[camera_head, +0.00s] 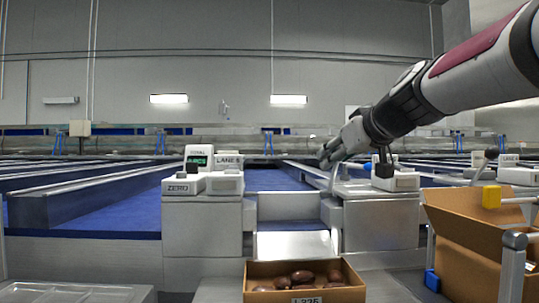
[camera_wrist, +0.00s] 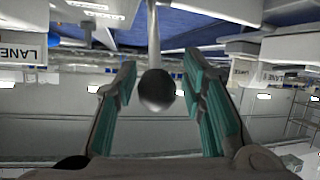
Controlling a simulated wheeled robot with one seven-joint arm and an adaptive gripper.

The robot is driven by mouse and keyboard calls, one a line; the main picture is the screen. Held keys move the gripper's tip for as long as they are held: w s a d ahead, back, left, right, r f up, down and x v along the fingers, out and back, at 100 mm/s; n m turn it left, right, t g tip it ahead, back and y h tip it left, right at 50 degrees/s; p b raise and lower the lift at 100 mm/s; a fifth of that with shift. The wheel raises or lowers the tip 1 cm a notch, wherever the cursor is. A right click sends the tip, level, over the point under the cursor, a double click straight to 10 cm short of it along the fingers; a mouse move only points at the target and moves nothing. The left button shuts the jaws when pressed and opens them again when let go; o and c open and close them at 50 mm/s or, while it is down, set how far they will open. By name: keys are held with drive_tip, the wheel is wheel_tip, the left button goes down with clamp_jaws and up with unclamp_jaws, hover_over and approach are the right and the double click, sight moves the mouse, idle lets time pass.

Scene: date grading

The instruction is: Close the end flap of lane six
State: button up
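The lane whose sign (camera_head: 228,160) reads LANE and an unclear number ends in a pale metal chute (camera_head: 290,206) at the centre of the head view. A bright plate (camera_head: 296,245) lies at its lower end; I cannot tell whether it is the flap. A pale lever (camera_head: 335,176) rises at the chute's right side. My gripper (camera_head: 325,157) is at the lever's top. In the wrist view, a dark round knob (camera_wrist: 157,90) on a pale rod (camera_wrist: 153,38) lies between the open teal fingers of my gripper (camera_wrist: 160,88), with gaps on both sides.
A carton of dates (camera_head: 306,295) stands below the chute. A larger open cardboard box (camera_head: 465,245) with a yellow block is at the right. A scale (camera_head: 190,180) with a ZERO button stands left of the chute. Blue lanes extend behind.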

drive_tip(key=shift+d+r, duration=0.1)
drive_tip(key=shift+r, duration=0.1)
drive_tip(key=shift+s+r, duration=0.1)
drive_tip(key=shift+s, duration=0.15)
drive_tip(key=v, duration=1.1)
drive_tip(key=shift+s, duration=0.25)
